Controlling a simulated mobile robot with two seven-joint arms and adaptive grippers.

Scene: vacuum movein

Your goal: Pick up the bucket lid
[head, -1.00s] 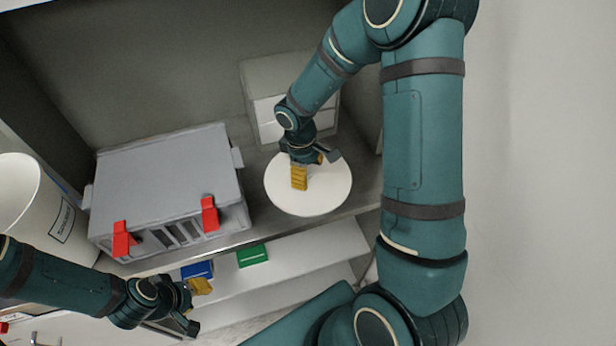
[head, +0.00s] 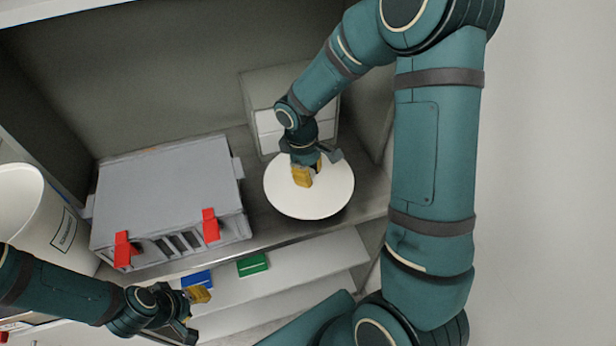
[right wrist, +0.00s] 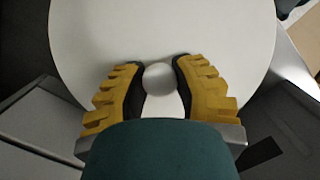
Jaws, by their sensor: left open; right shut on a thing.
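The bucket lid (head: 318,200) is a round white disc on the shelf in the head view, right of the grey case. In the right wrist view the lid (right wrist: 160,30) fills the upper middle, with a round grey knob (right wrist: 158,79) at its centre. My right gripper (head: 303,178) is over the lid, its yellow fingers on either side of the knob; in the right wrist view the gripper (right wrist: 160,88) is shut on it. I cannot tell whether the lid is clear of the shelf. My left gripper (head: 196,312) is open and empty at the lower left, in front of the shelf.
A grey case (head: 165,190) with red latches stands left of the lid. A white bucket (head: 60,240) with a label is at the far left. White boxes (head: 268,130) stand behind the lid. Blue (head: 197,279) and green (head: 252,264) items lie on a lower ledge.

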